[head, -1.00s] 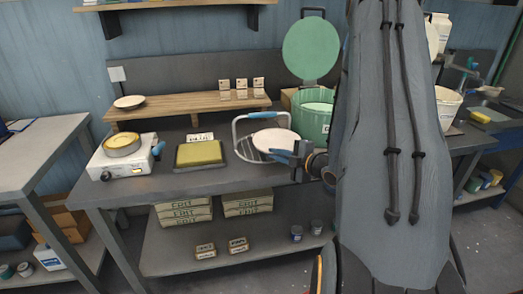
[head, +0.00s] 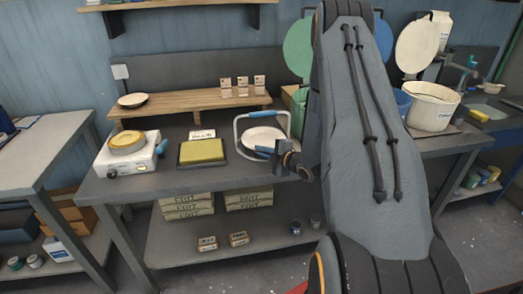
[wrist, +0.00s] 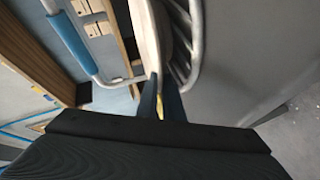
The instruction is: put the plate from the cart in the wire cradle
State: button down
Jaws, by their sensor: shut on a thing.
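My gripper (head: 264,153) is shut on the near rim of a pale plate (head: 266,137). In the wrist view the dark fingers (wrist: 160,103) pinch the plate (wrist: 146,38), seen nearly edge-on. The wire cradle (head: 236,128) stands on the workbench, and the plate is within its outline in the head view. In the wrist view, cradle wires (wrist: 190,45) run close along the plate's right side, and a blue-sleeved wire handle (wrist: 72,38) is to the left. I cannot tell whether the plate rests on the wires.
A yellow sponge-like block on a tray (head: 201,151) and a hotplate (head: 130,158) with a pan are left of the cradle. A wooden riser (head: 190,101) is behind. A white bucket (head: 433,107) stands right. My arm hides much of the bench's right part.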

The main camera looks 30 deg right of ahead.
jog(key=c, duration=2.2)
grip_release()
jog(key=shift+f, duration=0.1)
